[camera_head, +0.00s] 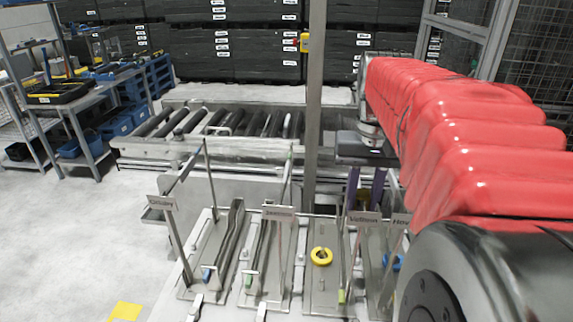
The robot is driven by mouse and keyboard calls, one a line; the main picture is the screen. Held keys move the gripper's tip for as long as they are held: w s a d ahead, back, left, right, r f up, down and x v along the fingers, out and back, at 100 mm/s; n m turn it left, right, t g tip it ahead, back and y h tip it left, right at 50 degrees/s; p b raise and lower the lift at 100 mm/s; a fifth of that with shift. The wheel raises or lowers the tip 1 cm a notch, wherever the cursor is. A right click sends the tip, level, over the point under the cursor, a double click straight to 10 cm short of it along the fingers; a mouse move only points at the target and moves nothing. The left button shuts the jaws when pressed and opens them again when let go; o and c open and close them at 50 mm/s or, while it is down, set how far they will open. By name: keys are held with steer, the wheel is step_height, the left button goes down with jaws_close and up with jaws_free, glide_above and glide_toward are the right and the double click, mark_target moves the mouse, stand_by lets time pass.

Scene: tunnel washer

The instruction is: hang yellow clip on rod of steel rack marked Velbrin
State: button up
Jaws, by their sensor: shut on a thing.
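The steel rack with the sign that seems to read Velbrin (363,217) stands right of centre on the near bench, with a thin upright and a flat steel plate. A yellow ring-shaped piece (321,256) shows on or before the plate left of that sign; I cannot tell if it is the clip. A small yellow-green piece (341,296) is low by the same rack. My gripper (365,189) points down just above and behind the sign, its two purple fingers apart around something. The fingertips and the thing held are hidden or too small to make out.
A roller conveyor (222,121) and a steel post (315,100) stand behind.

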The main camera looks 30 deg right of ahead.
steer(key=shift+f, duration=0.1)
steer(key=o, duration=1.1)
step_height(320, 180, up, 14)
steer(key=shift+f, duration=0.15)
stand_by(0.6)
